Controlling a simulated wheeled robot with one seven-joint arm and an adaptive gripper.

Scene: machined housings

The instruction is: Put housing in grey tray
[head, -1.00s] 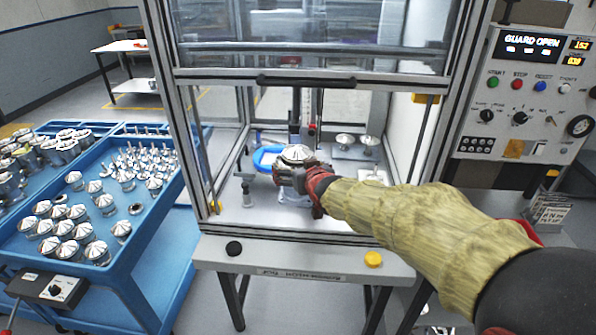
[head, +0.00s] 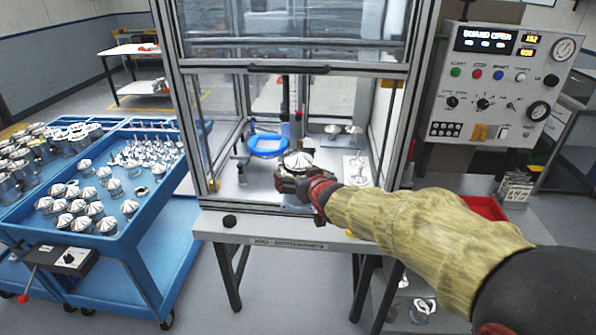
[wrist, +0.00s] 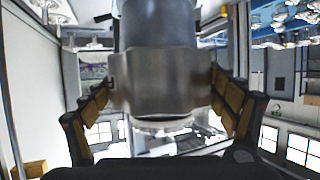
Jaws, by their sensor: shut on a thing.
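My gripper (head: 306,186) is shut on a shiny metal housing (head: 297,161) with a conical ribbed top, at the open front of the guarded machine. In the wrist view the housing (wrist: 165,75) fills the middle, between the two finger pads of my gripper (wrist: 165,90). The gripper hides part of the housing's lower body in the head view.
The machine's frame posts (head: 187,130) stand on both sides, and its guard (head: 290,50) is raised. A blue cart (head: 150,215) with many housings is at left. A control panel (head: 487,85) stands at right. A red bin (head: 484,207) is partly behind my arm.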

